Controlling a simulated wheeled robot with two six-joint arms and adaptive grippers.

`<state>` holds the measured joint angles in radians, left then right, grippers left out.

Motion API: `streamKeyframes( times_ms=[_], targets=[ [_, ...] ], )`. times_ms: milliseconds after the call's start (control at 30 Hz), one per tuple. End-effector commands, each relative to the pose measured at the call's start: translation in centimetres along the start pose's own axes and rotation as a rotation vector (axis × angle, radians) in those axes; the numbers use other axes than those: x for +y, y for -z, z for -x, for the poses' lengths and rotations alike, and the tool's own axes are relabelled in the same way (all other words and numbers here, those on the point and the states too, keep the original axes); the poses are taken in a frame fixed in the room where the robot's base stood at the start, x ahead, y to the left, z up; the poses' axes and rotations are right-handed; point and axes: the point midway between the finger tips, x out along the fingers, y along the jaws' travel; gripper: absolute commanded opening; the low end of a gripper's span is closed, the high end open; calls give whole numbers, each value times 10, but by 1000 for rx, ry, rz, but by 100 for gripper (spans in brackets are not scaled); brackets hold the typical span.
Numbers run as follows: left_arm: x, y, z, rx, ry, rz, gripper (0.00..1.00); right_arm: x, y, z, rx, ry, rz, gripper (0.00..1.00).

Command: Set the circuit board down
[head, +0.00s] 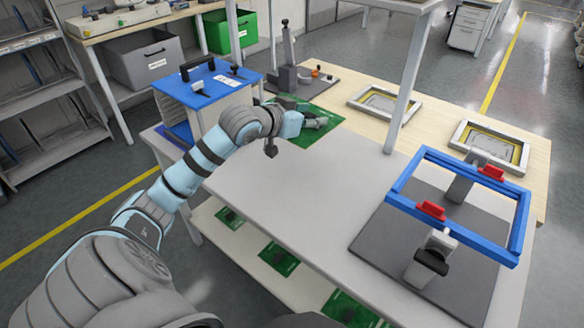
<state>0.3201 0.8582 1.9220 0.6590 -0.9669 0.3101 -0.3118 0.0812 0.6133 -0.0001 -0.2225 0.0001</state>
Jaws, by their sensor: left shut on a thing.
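The circuit board (318,138) is a flat green sheet at the far middle of the bench (285,185), beside the blue-topped case. My left gripper (325,122) is over the board and shut on it. My wrist hides part of the board. I cannot tell whether the board touches the bench top or is just above it. My right gripper is not in view.
A blue-topped case (210,85) stands left of the board, and a grey device (288,72) behind it. A blue clamp frame (460,205) stands at right. Framed panels (385,103) lie at the back. A white post (407,90) rises nearby. The bench middle is clear.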

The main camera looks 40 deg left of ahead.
Motion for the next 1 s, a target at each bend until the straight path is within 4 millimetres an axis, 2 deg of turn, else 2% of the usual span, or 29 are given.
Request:
streamKeyframes(
  times_ms=[100, 200, 300, 433, 633, 800, 1000],
  targets=[
    [-8, -17, -11, -1, 37, 16, 0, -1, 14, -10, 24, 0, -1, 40],
    [-8, -48, -23, -5, 37, 15, 0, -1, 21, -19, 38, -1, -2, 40],
    [-8, -86, -38, -5, 36, 15, 0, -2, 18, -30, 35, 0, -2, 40],
    [-8, -125, -54, -2, 36, 13, 0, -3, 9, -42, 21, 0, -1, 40],
    [-8, -151, -65, 1, 35, 10, 0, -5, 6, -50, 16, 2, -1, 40],
    [-8, -181, -78, 1, 35, 11, 0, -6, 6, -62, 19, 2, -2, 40],
    [-9, -182, -78, 2, 35, 8, 0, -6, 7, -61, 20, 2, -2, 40]
  ],
)
